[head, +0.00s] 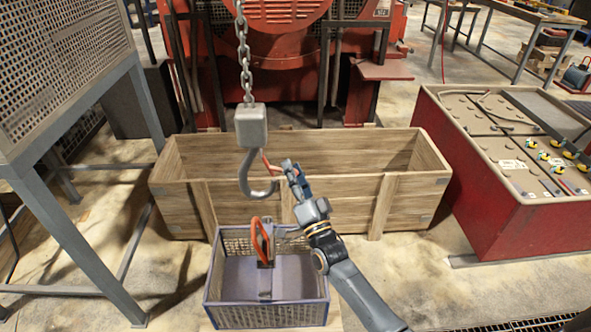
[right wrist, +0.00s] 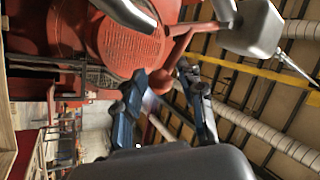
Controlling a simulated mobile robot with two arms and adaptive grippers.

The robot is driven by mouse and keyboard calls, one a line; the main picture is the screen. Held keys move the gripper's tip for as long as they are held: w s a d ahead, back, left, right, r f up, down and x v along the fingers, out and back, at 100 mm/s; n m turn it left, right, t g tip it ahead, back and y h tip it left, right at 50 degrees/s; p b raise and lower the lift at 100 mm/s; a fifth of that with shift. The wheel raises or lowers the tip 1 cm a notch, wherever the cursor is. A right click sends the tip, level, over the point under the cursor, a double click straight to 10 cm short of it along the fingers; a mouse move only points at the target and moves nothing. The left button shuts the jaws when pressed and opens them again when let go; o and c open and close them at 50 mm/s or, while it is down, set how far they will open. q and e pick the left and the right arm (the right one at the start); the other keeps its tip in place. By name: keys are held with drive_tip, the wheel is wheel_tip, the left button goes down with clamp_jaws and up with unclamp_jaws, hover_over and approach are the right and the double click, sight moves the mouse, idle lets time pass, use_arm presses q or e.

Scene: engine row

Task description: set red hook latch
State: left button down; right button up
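A grey steel hook (head: 262,190) hangs under a grey block (head: 251,127) in the head view. Its thin red latch (head: 266,160) points from the hook's throat toward my right gripper (head: 288,168). In the right wrist view the red latch (right wrist: 178,48) ends in a red ball (right wrist: 162,83). The ball lies between the two blue fingers of my right gripper (right wrist: 165,72). It is near or against one finger, with a gap to the other, so the gripper looks open around it. Whether it touches is unclear. My left gripper is not in view.
A chain (head: 244,55) holds the block. A long wooden crate (head: 340,211) is behind. A red machine cabinet (head: 475,205) is at right, a mesh-sided frame (head: 60,75) at left.

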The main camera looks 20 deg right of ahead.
drive_tip(key=shift+a+f, duration=0.3)
drive_tip(key=shift+s, duration=0.1)
drive_tip(key=v, duration=1.1)
drive_tip(key=shift+s+d, duration=0.25)
drive_tip(key=shift+s, duration=0.2)
drive_tip(key=s+f+n+g+p, duration=0.15)
drive_tip(key=s+f+g, duration=0.25)
drive_tip(key=f, duration=0.7)
drive_tip(key=s+f+n+g, duration=0.3)
drive_tip(key=s+f+g, duration=0.1)
drive_tip(key=f, duration=0.7)
drive_tip(key=s+f+n+g+p, duration=0.15)
drive_tip(key=s+f+g, duration=0.3)
drive_tip(key=f, duration=0.75)
drive_tip(key=s+d+f+n+g, duration=0.1)
drive_tip(key=s+f+g, duration=0.2)
drive_tip(key=s, duration=0.7)
drive_tip(key=s+d+f+n+g+h+p, duration=0.1)
drive_tip(key=s+f+n+g, duration=0.1)
drive_tip(key=s+f, duration=0.4)
drive_tip(key=s+d+f+n+g+h, duration=0.1)
drive_tip(key=s+f+g, duration=0.3)
drive_tip(key=s, duration=1.2)
drive_tip(key=shift+f+n+g+p, duration=0.4)
drive_tip(key=shift+f+n, duration=0.3)
drive_tip(key=shift+f, duration=0.15)
drive_tip(key=shift+a, duration=0.1)
